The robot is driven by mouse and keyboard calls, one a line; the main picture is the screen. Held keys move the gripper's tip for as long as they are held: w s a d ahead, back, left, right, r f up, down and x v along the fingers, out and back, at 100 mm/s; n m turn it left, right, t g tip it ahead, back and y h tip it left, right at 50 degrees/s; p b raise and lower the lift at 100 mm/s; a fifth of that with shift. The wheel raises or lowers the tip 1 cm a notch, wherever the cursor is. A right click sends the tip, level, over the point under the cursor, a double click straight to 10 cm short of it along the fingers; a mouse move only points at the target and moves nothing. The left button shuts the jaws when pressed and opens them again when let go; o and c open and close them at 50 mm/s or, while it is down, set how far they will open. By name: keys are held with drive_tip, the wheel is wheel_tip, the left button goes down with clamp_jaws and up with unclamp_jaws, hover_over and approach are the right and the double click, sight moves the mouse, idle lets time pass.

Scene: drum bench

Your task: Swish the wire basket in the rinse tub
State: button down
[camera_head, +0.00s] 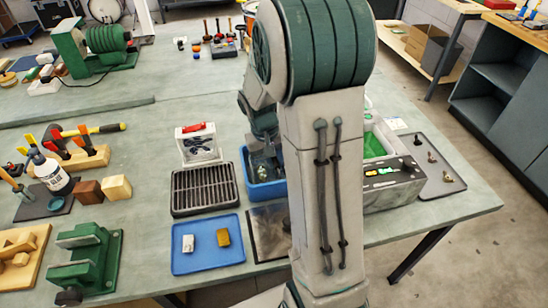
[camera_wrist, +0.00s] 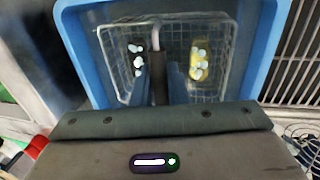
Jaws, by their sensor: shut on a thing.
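The rinse tub (camera_head: 262,190) is blue and stands on the bench, partly behind my arm in the head view. In the wrist view the tub's blue rim (camera_wrist: 264,45) surrounds the wire basket (camera_wrist: 226,35). The basket is a pale mesh box with an upright handle (camera_wrist: 156,38). My gripper (camera_wrist: 158,88) is shut on this handle, with one dark finger on each side. A dark piece (camera_wrist: 137,58) and a yellow piece (camera_wrist: 200,60), both with white blobs, show inside the basket. The basket's depth in the tub is hard to tell.
A dark slatted rack (camera_head: 204,190) stands left of the tub, with a blue tray (camera_head: 190,262) in front of it. A white box with a red handle (camera_head: 198,143) stands behind the rack. A grey box (camera_head: 392,185) and a dark tray (camera_head: 452,186) are at right.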

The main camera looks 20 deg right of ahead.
idle(0.4)
drive_tip(key=shift+r+p, duration=0.85)
drive_tip(key=shift+r, duration=0.2)
drive_tip(key=shift+f, duration=0.1)
drive_tip(key=shift+f+b, duration=1)
drive_tip(key=shift+f, duration=0.1)
drive_tip(key=shift+r, duration=0.1)
drive_tip(key=shift+r+p, duration=0.85)
drive_tip(key=shift+r, duration=0.25)
drive_tip(key=shift+f, duration=0.15)
drive_tip(key=shift+f+b, duration=0.95)
drive_tip(key=shift+f, duration=0.05)
